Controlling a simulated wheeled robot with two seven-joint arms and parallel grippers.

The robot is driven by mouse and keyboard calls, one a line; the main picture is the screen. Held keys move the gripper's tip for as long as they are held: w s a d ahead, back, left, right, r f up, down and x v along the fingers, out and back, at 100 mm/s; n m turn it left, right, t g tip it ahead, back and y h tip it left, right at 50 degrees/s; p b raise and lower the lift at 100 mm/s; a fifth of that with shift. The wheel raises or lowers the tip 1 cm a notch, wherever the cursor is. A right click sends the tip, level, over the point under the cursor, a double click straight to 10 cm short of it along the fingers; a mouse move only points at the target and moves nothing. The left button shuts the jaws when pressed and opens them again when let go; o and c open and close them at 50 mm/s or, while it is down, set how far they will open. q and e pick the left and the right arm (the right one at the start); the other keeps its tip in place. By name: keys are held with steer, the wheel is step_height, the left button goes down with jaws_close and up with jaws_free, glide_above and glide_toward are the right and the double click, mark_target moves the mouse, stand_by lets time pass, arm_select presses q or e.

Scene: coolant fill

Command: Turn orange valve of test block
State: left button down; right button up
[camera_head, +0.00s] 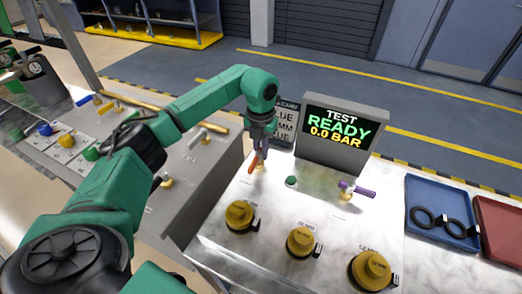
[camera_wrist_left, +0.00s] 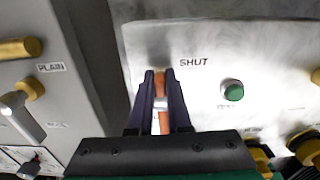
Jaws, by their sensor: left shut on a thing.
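The test block (camera_head: 297,207) is a pale metal bench with a "TEST READY 0.0 BAR" display (camera_head: 338,130) at its back. The orange valve (camera_head: 254,163) has a lever handle at the block's back left corner. My left gripper (camera_head: 258,157) comes down over it and is shut on the orange handle, which also shows between the fingers in the left wrist view (camera_wrist_left: 161,118). The word "SHUT" is printed beside the valve there. A purple-handled valve (camera_head: 360,190) stands to the right. The fingers hide part of the orange handle. My right gripper is not in view.
A green button (camera_head: 291,181) sits between the two valves. Several yellow caps (camera_head: 300,241) stand along the block's front. A blue tray (camera_head: 441,207) with black rings and a red tray (camera_head: 500,225) lie to the right. A grey bench with valves (camera_head: 190,185) is at left.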

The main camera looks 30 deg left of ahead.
mark_target(260, 150)
arm_select(q)
steer(key=shift+s+d+f, duration=0.1)
steer(key=shift+s+f, duration=0.2)
steer(key=c, duration=0.7)
jaws_free()
steer(key=shift+s+r, duration=0.25)
steer(key=shift+r, duration=0.05)
steer(key=shift+w+r, duration=0.25)
steer(key=shift+r, duration=0.2)
step_height(260, 150, up, 8)
steer(key=shift+s+b, duration=0.1)
steer(key=shift+b, duration=0.8)
step_height(260, 150, up, 6)
steer(key=shift+s+f+p, duration=0.1)
steer(key=shift+f+p, duration=0.05)
steer(key=shift+p, duration=0.4)
